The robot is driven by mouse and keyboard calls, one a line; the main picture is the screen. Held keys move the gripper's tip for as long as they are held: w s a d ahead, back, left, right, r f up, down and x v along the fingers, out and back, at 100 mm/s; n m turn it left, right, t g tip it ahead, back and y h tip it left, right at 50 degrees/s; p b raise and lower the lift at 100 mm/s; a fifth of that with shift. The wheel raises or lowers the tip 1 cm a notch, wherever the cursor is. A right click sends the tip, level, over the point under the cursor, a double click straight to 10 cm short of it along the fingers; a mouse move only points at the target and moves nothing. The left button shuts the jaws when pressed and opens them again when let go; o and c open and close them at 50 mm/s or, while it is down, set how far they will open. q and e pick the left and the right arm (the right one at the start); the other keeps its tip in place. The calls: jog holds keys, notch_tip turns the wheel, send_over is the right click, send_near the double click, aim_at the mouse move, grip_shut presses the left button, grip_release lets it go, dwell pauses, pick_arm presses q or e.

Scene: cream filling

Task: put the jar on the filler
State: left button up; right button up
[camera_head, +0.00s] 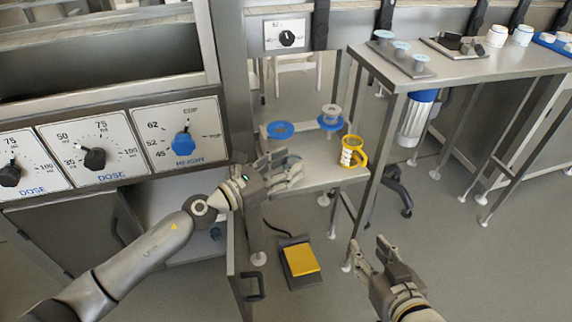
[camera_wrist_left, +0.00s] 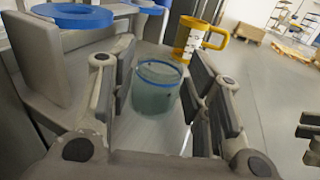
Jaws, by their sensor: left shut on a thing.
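The jar (camera_wrist_left: 157,92) is a clear, bluish glass with a blue rim, upright between the fingers of my left gripper in the left wrist view. In the head view my left gripper (camera_head: 284,172) is shut on it over the left part of the small steel shelf (camera_head: 318,178), and the fingers mostly hide the jar. I cannot tell whether its base touches the shelf. The filler stands at the left, with a panel of dials (camera_head: 110,152) and a blue knob (camera_head: 183,143). My right gripper (camera_head: 375,262) is open and empty, low at the right.
A yellow-handled cup (camera_head: 353,152) stands on the shelf, right of my left gripper. A blue ring (camera_head: 280,130) and a blue-and-white piece (camera_head: 331,118) are behind. A yellow pedal (camera_head: 301,259) is on the floor. A steel table (camera_head: 470,75) stands at right.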

pick_arm(q)
jog(key=o, duration=1)
jog(key=shift+c, duration=0.2)
